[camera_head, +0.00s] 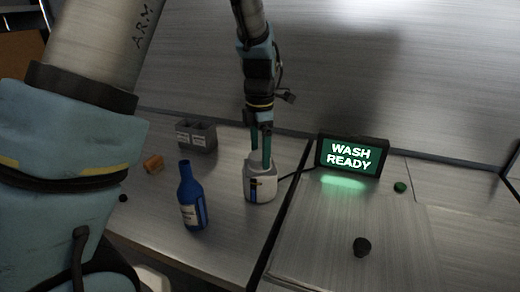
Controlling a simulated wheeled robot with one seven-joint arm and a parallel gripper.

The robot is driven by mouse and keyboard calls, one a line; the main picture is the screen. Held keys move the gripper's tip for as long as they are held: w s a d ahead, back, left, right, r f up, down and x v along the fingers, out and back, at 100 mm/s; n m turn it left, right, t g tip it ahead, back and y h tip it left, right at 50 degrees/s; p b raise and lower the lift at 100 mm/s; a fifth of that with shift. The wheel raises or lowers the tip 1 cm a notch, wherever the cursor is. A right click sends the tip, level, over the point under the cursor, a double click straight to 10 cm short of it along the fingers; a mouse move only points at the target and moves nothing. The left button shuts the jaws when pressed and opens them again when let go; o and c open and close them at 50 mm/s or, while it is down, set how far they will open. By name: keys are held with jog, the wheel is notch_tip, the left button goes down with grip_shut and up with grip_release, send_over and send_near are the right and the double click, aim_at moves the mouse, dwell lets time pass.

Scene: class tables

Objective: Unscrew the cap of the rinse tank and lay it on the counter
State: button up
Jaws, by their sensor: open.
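The rinse tank appears to be the small white and grey container (260,186) with a dark mark on its front, standing on the counter (231,222) left of the dark seam. My gripper (261,158) points down right over its top with its two green fingers apart. The fingertips reach the top of the tank, and I cannot tell whether they touch it. No separate cap can be made out on the tank's top.
A blue bottle (190,200) stands upright left of the tank. A grey two-compartment box (196,137) and an orange block (153,164) are behind it. A lit "WASH READY" display (352,156) stands to the right, with a green button-like piece (400,187) nearby.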

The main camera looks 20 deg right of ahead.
jog(key=shift+m, duration=1)
jog(key=m, duration=0.3)
jog(key=shift+m, duration=0.8)
jog(key=m, duration=0.3)
jog(key=shift+m+p, duration=0.3)
jog(key=shift+p, duration=0.05)
jog(key=shift+m, duration=0.5)
jog(key=m, duration=0.4)
jog(key=shift+m, duration=0.3)
